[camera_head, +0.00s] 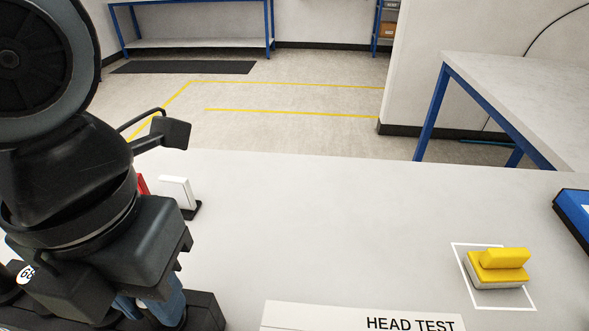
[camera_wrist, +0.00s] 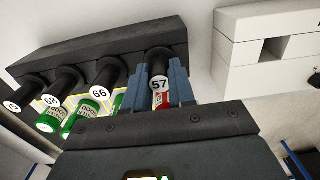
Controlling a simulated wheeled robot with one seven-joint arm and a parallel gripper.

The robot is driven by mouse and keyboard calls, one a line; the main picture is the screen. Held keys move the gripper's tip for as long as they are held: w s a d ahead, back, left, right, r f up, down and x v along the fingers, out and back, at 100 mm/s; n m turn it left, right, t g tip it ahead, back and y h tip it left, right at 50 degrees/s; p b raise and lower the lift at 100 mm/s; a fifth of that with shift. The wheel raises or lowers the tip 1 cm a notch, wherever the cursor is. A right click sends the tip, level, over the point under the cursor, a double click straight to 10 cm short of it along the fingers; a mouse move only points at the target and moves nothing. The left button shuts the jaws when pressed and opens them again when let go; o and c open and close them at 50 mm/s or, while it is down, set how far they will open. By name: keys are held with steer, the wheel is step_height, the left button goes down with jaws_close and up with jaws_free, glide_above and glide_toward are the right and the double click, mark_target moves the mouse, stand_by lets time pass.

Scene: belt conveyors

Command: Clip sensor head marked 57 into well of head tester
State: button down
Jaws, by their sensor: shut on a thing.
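The sensor head marked 57 (camera_wrist: 160,84) has a black barrel, a white number label and a red part. In the wrist view it is between the two blue-grey fingers of my gripper (camera_wrist: 162,90), which is shut on it. Its black barrel end meets the dark rack (camera_wrist: 120,46); I cannot tell whether it is still seated there. The head tester (camera_head: 362,318) is a white box lettered "HEAD TEST" at the bottom of the head view. A white box with a dark opening (camera_wrist: 274,47) is at the right of the wrist view. My arm hides much of the rack in the head view.
Heads marked 66 (camera_wrist: 99,94) and 68 (camera_wrist: 51,100), and another beside them, sit in the rack left of the gripper. Green parts show nearby. A yellow block (camera_head: 500,262) lies in a white outline. A blue tray (camera_head: 574,214) is at right. The middle table is clear.

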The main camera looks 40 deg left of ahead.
steer(key=shift+r+p, duration=0.4)
steer(key=shift+r, duration=0.8)
stand_by(0.7)
steer(key=shift+r+p, duration=1.15)
steer(key=shift+r, duration=2)
